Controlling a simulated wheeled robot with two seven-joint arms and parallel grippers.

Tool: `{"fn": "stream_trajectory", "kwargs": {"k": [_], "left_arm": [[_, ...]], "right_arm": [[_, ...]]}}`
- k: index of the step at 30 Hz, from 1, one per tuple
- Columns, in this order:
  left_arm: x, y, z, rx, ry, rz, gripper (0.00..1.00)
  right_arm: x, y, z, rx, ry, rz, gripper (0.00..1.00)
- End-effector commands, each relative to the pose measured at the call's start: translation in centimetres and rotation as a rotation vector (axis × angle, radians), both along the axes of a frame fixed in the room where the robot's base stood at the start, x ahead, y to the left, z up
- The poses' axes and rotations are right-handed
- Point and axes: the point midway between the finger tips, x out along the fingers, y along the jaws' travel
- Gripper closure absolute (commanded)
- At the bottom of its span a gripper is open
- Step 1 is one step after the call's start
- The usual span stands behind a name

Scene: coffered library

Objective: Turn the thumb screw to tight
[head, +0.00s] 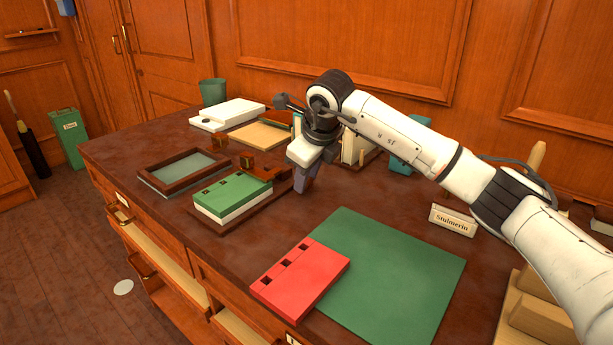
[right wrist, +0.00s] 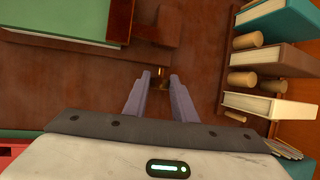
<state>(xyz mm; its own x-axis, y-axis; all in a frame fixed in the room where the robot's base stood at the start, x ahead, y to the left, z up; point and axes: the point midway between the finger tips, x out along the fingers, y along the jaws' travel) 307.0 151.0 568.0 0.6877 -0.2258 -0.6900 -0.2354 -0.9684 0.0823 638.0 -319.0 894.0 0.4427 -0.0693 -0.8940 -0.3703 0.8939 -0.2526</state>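My right gripper (head: 304,184) points down over the desk, beside the right end of a wooden fixture. In the right wrist view its two fingers (right wrist: 158,88) are apart. A small brass piece (right wrist: 153,76), likely the thumb screw, shows just beyond and between the fingertips; whether the fingers touch it I cannot tell. In the head view my gripper and wrist hide that spot. A green block with dark square marks (head: 232,192) lies on a brown board (head: 212,223) left of my gripper; it also shows in the right wrist view (right wrist: 70,22). My left gripper is not in view.
A red block (head: 302,280) lies partly on a green mat (head: 390,285). A nameplate (head: 452,220) stands at the right. A wooden frame (head: 180,178) lies at the left. Books and wooden pegs (right wrist: 270,105) stand close right of my gripper. The desk before my gripper is clear.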

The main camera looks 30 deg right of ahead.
Motion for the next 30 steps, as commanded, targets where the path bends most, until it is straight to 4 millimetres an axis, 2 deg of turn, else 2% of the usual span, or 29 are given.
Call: {"fn": "stream_trajectory", "kwargs": {"k": [5, 9, 13, 19, 28, 29, 30], "left_arm": [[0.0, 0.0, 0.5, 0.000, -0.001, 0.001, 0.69], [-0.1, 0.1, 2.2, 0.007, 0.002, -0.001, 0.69], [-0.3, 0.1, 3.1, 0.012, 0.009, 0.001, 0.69], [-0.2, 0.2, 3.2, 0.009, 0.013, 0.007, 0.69], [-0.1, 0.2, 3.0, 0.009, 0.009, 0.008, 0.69], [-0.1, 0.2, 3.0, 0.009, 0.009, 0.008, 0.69], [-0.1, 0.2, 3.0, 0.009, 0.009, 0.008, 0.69]], "right_arm": [[0.0, -0.1, 0.2, 0.021, 0.010, -0.001, 0.98], [0.2, -0.5, 0.7, 0.138, 0.061, -0.007, 0.98], [0.2, -0.6, 0.6, 0.256, 0.110, -0.006, 0.98], [0.3, -0.8, 0.3, 0.342, 0.141, -0.002, 0.98], [0.4, -0.7, 0.2, 0.347, 0.140, 0.000, 0.98], [0.4, -0.7, 0.2, 0.347, 0.140, 0.000, 0.71], [0.4, -0.7, 0.2, 0.346, 0.140, -0.001, 0.68]]}}
